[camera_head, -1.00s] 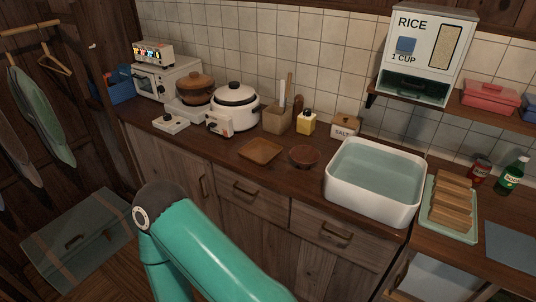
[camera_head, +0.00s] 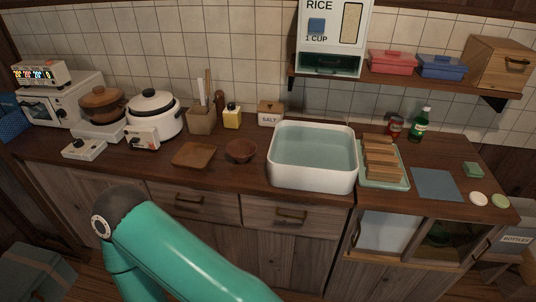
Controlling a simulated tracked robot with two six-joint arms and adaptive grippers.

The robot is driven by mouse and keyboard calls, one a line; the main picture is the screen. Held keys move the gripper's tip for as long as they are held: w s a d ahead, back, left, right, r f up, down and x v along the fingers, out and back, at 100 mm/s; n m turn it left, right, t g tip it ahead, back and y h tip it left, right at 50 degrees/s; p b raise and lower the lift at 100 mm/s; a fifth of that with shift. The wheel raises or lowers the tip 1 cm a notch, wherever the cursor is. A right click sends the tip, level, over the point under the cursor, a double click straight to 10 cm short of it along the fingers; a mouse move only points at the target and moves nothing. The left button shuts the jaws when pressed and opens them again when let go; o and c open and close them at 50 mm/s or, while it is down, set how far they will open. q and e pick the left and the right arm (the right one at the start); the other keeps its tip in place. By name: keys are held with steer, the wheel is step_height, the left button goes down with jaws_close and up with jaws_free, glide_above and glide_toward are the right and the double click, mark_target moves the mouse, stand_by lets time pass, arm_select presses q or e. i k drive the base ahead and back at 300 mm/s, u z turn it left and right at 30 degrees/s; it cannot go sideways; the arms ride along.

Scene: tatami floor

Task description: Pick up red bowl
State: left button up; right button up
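A small reddish-brown bowl (camera_head: 241,151) stands upright on the dark wooden counter, just left of the white sink basin. It is the only bowl of a red tone that I see. A square wooden tray (camera_head: 194,155) lies close to its left. A teal arm of mine crosses the lower left of the view, below and in front of the counter, well apart from the bowl. Neither of my grippers shows in the frame.
The white basin (camera_head: 283,170) holds water. Behind the bowl stand a salt box (camera_head: 270,113), a yellow bottle (camera_head: 232,117) and a utensil holder (camera_head: 201,122). A white rice cooker (camera_head: 153,112) is at left. The counter strip before the bowl is clear.

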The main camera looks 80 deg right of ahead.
mark_target(241, 150)
steer(key=u, duration=1.5)
steer(key=i, duration=0.1)
steer(key=z, duration=2.5)
steer(key=i, duration=0.2)
steer(key=z, duration=2.5)
steer(key=i, duration=0.55)
steer(key=u, duration=0.35)
